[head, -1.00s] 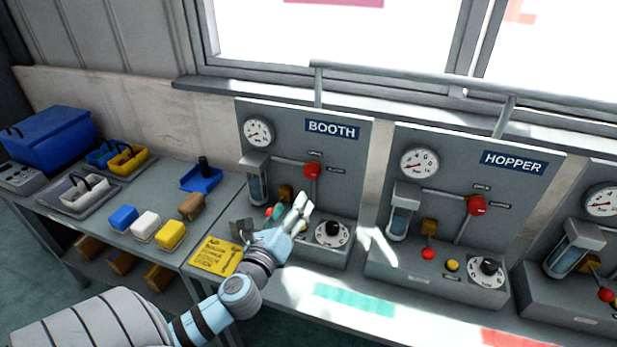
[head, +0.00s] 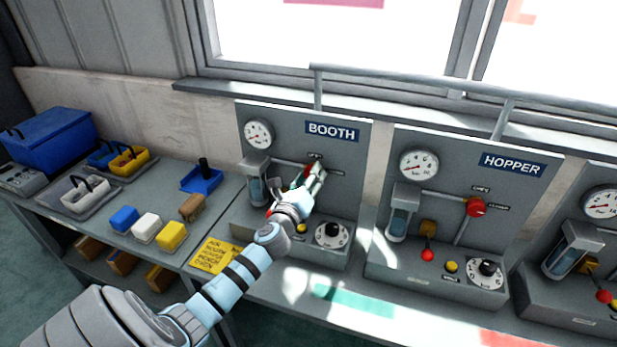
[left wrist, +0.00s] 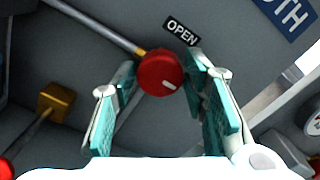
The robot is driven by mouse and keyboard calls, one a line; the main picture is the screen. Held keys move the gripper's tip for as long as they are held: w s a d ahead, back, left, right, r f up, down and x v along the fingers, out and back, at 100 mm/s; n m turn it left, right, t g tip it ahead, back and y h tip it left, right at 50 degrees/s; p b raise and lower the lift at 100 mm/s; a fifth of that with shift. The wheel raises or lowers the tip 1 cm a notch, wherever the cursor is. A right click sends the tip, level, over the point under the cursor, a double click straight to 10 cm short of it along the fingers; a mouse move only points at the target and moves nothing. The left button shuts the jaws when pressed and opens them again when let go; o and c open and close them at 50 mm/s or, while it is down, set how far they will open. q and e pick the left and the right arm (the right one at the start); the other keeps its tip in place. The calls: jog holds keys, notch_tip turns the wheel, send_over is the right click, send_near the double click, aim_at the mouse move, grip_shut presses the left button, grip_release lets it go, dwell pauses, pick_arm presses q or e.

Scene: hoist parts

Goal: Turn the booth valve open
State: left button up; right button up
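The booth panel (head: 349,155) carries a BOOTH sign (head: 333,131) and a red valve knob, which is partly hidden by my gripper in the head view. In the left wrist view the red valve knob (left wrist: 160,73) shows a short white mark at its lower right, with an OPEN label (left wrist: 181,33) above it to the right. My left gripper (head: 316,176) is at the knob. In the left wrist view the left gripper (left wrist: 160,80) is open, its teal-padded fingers on either side of the knob; I cannot tell whether they touch it. My right gripper is not in view.
A gauge (head: 258,134), a glass cylinder (head: 257,186) and a dial (head: 332,235) are on the booth unit. The hopper panel (head: 452,195) stands to the right. Coloured blocks (head: 146,226) and a blue box (head: 48,140) lie on the left bench.

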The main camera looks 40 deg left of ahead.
pick_arm(q)
jog(key=c, duration=0.6)
jog(key=shift+o, duration=0.2)
jog(key=shift+n, duration=0.4)
jog(key=n+b, duration=0.1)
jog(key=n, duration=0.4)
jog(key=n+b, duration=0.2)
jog(key=n, duration=0.4)
jog(key=n+b, duration=0.2)
jog(key=n, duration=0.4)
jog(key=shift+f, duration=0.25)
jog(key=o, duration=1.1)
